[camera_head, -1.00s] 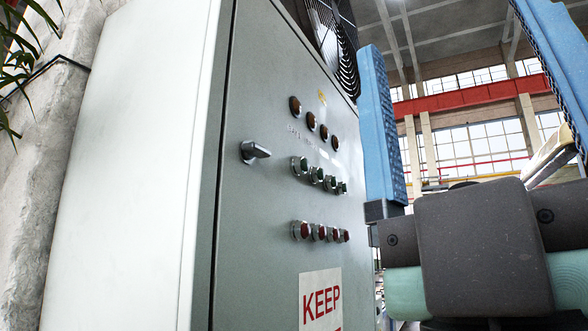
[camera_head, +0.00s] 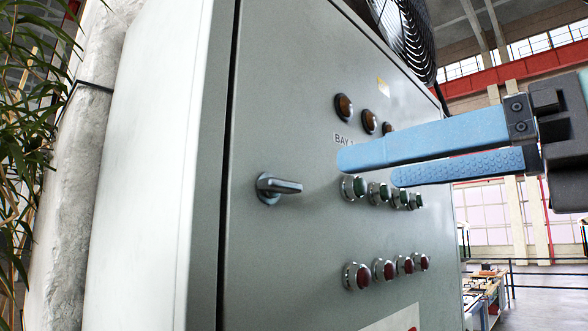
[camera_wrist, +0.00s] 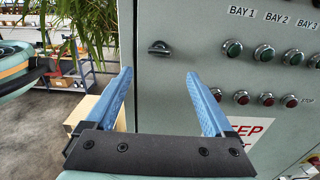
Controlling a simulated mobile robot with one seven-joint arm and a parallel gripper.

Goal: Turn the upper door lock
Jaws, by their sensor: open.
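The upper door lock (camera_head: 277,188) is a small metal handle on the left side of the grey cabinet door (camera_head: 290,100). Its lever lies about level and points right. It also shows in the wrist view (camera_wrist: 159,48), beyond and between the fingertips. My gripper (camera_head: 365,167) has two blue fingers reaching in from the right, in front of the button rows. In the wrist view my gripper (camera_wrist: 158,75) is open with nothing between the fingers. The fingertips are apart from the lock, to its right in the head view.
Green buttons (camera_head: 378,193), red buttons (camera_head: 384,269) and amber lamps (camera_head: 344,107) stick out of the door near my fingers. A fan (camera_head: 408,38) sits on top. A plant (camera_head: 25,150) and pale column (camera_head: 75,190) stand left. A warning sign (camera_wrist: 248,129) is lower down.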

